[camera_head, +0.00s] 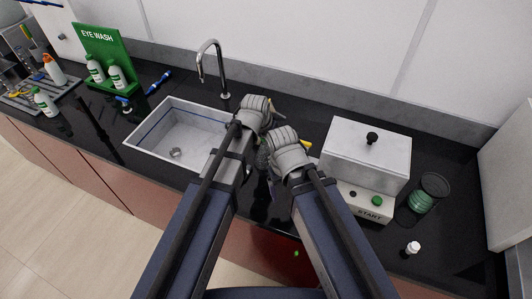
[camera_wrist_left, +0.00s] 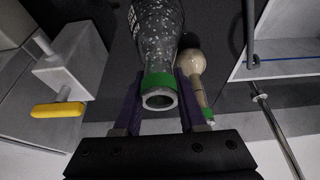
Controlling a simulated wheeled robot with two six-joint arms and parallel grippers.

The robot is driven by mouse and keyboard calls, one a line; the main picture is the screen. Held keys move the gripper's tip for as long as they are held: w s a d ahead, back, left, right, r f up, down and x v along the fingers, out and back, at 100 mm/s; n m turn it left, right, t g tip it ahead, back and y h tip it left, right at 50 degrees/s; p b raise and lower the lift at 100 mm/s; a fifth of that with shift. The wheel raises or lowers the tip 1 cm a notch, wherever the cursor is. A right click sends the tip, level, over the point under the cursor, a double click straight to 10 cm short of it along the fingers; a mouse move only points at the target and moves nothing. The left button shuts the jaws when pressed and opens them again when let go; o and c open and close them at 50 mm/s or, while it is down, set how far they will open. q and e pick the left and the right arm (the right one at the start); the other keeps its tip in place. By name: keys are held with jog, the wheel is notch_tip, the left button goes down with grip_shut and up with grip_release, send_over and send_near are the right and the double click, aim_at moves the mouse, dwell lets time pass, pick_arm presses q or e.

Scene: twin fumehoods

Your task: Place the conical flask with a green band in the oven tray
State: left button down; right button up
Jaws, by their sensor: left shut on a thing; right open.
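In the left wrist view, a dark, speckled conical flask (camera_wrist_left: 158,45) has a green band (camera_wrist_left: 158,80) around its neck, with its pale mouth towards the camera. My left gripper (camera_wrist_left: 157,98) is shut on this neck, one finger on each side. In the head view my left gripper (camera_head: 262,108) is above the counter by the sink's right end, its fingers mostly hidden. My right gripper (camera_head: 274,152) is open, close beside it and nearer to me. I cannot make out an oven tray in either view.
A lidded pale box (camera_head: 365,152) with a START panel (camera_head: 366,212) stands right of my grippers. The sink (camera_head: 180,135) and tap (camera_head: 212,62) are left. A round-bottomed flask (camera_wrist_left: 194,65) lies near the held flask.

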dwell(0.3)
pick_arm(q)
notch_tip(320, 180, up, 10)
jog(key=p, duration=1)
